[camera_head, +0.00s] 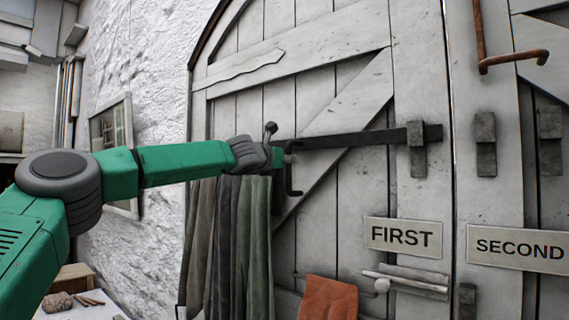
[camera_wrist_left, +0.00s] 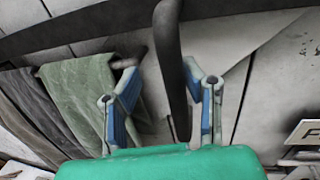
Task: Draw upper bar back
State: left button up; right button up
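The upper bar (camera_head: 365,138) is a dark, flat bar lying across the left grey door. Its right end passes through a dark bracket (camera_head: 417,150) and ends short of the door's right edge. A dark handle (camera_head: 291,182) hangs from its left end. My left gripper (camera_head: 286,153) is at this handle, its fingers mostly hidden in the head view. In the left wrist view, the gripper (camera_wrist_left: 160,68) has its blue-padded fingers apart. The handle (camera_wrist_left: 170,45) runs between them, closer to the right finger. My right gripper is not in view.
Dark and green cloths (camera_head: 230,240) hang just below my left gripper. An orange cloth (camera_head: 328,298) and a pale lower bolt (camera_head: 410,282) are lower down. A FIRST sign (camera_head: 403,236) is below the bar. An empty bracket (camera_head: 485,143) is on the right door.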

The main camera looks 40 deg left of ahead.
pick_arm(q)
jog(key=shift+d+r, duration=0.1)
jog(key=shift+d, duration=0.3)
jog(key=shift+s+d, duration=0.1)
jog(key=shift+s, duration=0.3)
jog(key=s+d, duration=0.1)
jog(key=s, duration=0.9)
jog(key=shift+s, duration=0.4)
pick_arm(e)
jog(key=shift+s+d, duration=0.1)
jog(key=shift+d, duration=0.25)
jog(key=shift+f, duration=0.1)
pick_arm(q)
jog(key=shift+a+f, duration=0.2)
jog(key=shift+f, duration=0.05)
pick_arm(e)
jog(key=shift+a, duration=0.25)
